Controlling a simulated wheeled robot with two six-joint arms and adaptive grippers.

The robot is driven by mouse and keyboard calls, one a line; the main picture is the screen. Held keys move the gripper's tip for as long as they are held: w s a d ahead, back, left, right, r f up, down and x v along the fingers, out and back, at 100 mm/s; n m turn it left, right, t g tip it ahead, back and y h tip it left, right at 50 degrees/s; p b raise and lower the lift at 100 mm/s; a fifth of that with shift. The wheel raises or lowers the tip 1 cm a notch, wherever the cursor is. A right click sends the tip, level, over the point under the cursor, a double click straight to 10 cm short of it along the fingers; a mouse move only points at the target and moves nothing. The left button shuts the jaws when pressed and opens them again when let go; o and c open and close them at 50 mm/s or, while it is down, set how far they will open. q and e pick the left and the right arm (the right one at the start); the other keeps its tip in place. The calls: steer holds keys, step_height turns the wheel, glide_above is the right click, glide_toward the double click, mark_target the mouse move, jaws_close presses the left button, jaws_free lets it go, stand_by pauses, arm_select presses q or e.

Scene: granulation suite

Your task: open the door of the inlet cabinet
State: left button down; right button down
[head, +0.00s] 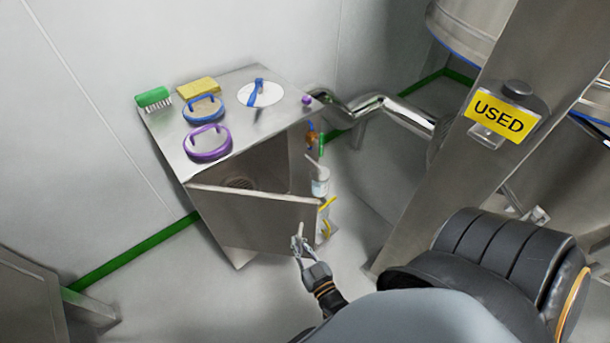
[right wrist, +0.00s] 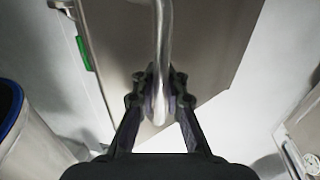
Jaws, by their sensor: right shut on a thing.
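The inlet cabinet (head: 185,165) is a steel box standing against the wall. My right gripper (head: 299,243) is at the door's right end, shut on the door handle (head: 301,230). In the right wrist view the handle (right wrist: 163,45) is a bent metal bar running down between the fingertips (right wrist: 160,95), with the door panel (right wrist: 200,50) behind it. My left gripper is not in view.
A bottle (head: 320,184) hangs at the cabinet's right side. A steel column with a USED sign (head: 499,118) stands right.

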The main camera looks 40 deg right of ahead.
steer(key=shift+s+a+f, duration=0.25)
steer(key=shift+s+a, duration=0.85)
steer(key=shift+a, duration=0.05)
steer(key=c, duration=1.4)
jaws_free()
steer(key=shift+s+d+r, duration=0.1)
steer(key=shift+s+r, duration=0.05)
steer(key=shift+s, duration=0.05)
steer(key=s, duration=0.3)
steer(key=s+a, duration=0.1)
steer(key=s, duration=0.7)
steer(key=shift+s+a, duration=0.25)
steer(key=shift+a, duration=0.05)
